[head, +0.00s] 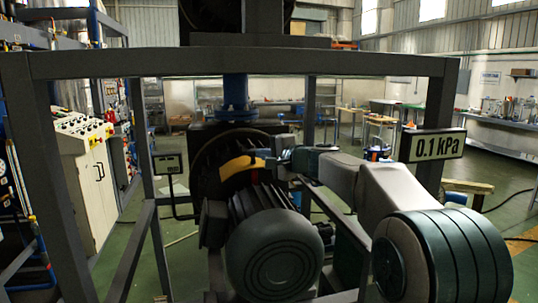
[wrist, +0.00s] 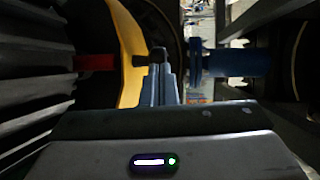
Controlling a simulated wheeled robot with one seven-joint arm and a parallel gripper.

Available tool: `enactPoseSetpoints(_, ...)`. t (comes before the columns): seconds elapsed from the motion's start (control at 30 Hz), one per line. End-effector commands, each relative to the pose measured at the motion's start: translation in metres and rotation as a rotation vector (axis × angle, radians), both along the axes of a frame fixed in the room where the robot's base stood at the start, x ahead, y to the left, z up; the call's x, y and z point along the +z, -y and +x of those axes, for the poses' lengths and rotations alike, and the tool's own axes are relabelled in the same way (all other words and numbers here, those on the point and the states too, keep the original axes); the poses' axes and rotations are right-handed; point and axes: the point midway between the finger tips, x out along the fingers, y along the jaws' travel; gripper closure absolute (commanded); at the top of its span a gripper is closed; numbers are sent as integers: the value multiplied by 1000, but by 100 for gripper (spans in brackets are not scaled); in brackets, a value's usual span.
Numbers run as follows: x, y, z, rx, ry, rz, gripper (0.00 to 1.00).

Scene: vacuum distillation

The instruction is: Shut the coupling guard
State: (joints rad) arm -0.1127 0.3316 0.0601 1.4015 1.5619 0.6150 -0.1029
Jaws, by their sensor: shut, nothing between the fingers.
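The coupling guard is a curved yellow piece (head: 236,166) between the ribbed motor and the dark wheel behind it. In the wrist view the yellow guard (wrist: 128,45) stands as a curved band left of my fingers, with a red shaft part (wrist: 95,62) bare beside it. My gripper (head: 268,158) reaches in from the right, at the guard's right end. In the wrist view my gripper (wrist: 158,56) is shut and empty, its tips close to the guard's right edge. I cannot tell whether they touch it.
A ribbed motor (head: 274,250) stands below my arm. A grey frame (head: 240,63) surrounds the pump, with a "0.1 kPa" sign (head: 438,146) on its right post. A blue pipe (head: 235,97) rises behind; a blue flanged pipe (wrist: 225,63) lies right of my fingers in the wrist view.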

Motion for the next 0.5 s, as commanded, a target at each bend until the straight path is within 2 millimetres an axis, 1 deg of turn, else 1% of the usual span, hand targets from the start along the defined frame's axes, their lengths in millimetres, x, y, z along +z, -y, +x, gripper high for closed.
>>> enactPoseSetpoints(0.03, 5, -4, -1, 5, 6, 7, 100)
enactPoseSetpoints(0.23, 5, 3, -5, 3, 7, 8, 100)
enactPoseSetpoints(0.37, 4, 19, -15, 0, 9, 5, 100)
enactPoseSetpoints(0.47, 5, 35, -26, 0, 8, 4, 100)
enactPoseSetpoints(0.5, 7, 42, -33, -1, 8, 5, 100)
